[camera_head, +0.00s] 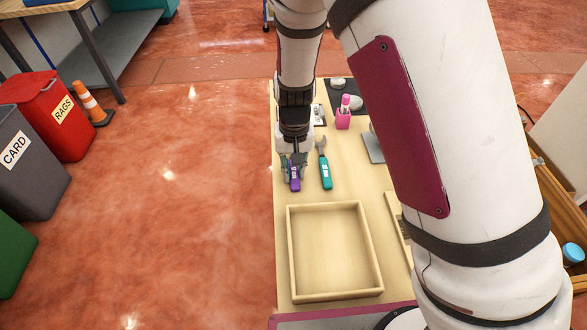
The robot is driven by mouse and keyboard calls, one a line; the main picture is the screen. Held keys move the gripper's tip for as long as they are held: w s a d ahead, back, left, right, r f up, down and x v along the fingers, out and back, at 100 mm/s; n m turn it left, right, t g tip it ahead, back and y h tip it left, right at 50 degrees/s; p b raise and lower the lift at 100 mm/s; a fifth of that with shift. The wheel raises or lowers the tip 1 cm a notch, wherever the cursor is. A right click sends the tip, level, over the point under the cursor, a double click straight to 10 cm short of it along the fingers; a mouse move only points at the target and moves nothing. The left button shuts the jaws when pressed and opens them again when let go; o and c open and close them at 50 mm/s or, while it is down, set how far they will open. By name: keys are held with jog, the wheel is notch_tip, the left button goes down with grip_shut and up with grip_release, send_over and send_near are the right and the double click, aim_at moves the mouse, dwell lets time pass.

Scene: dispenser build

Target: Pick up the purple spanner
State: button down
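The purple spanner (295,183) lies near the left edge of the table, its handle end pointing toward the wooden tray. My gripper (294,168) is right over its upper part and hides its head. The fingers are on either side of the handle or just above it; I cannot tell if they touch it or are shut on it. I cannot tell if the spanner is on the table or lifted.
A teal spanner (326,173) lies close to the right of the purple one. An empty wooden tray (291,250) is nearer on the table (282,285). A pink holder (343,120) stands farther back. My arm hides much of the table's right side.

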jog(key=shift+r, duration=0.1)
dwell(0.3)
notch_tip(320, 180, up, 10)
jog(key=p, duration=0.1)
jog(key=shift+p, duration=0.35)
jog(key=c, duration=2)
grip_release()
grip_shut()
